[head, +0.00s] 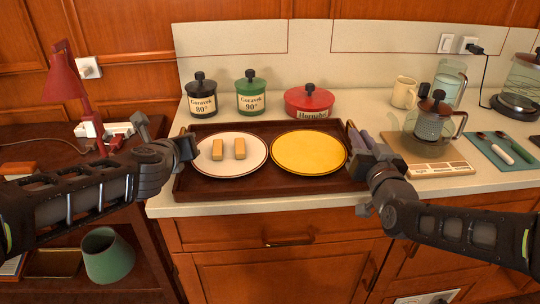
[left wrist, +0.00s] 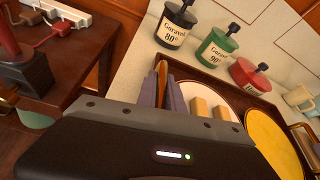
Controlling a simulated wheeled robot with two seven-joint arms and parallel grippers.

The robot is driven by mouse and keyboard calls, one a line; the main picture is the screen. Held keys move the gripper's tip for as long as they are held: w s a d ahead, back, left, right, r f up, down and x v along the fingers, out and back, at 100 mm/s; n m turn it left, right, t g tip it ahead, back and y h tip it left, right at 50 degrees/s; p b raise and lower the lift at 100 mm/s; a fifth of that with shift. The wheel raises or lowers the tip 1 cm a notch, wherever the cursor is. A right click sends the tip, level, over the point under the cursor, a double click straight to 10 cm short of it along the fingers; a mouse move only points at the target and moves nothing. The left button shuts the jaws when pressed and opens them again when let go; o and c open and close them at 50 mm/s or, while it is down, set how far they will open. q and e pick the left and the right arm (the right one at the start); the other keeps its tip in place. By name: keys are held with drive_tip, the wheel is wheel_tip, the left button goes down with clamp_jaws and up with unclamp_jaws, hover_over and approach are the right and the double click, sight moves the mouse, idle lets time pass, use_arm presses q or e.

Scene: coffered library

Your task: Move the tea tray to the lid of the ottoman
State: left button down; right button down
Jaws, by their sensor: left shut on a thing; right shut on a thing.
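The dark wooden tea tray (head: 270,188) sits on the pale counter in the head view, its front edge near the counter's front edge. On it are a white plate (head: 215,167) with two tan blocks (head: 239,148) and a yellow plate (head: 308,153). My left gripper (head: 186,146) is shut on the tray's left end; the left wrist view shows its fingers at the handle (left wrist: 162,82). My right gripper (head: 358,140) is shut on the tray's right end; its fingertips partly hide that handle. I cannot tell whether the tray is lifted. No ottoman is in view.
Black (head: 201,96), green (head: 250,94) and red (head: 309,101) canisters stand behind the tray. A scale (head: 434,169), glass teapot (head: 433,122) and cream mug (head: 403,92) are at right. A lower side table with a red lamp (head: 64,78) is at left.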

use_arm(q)
drive_tip(key=shift+d, duration=0.1)
use_arm(e)
drive_tip(key=shift+a, duration=0.15)
idle(0.6)
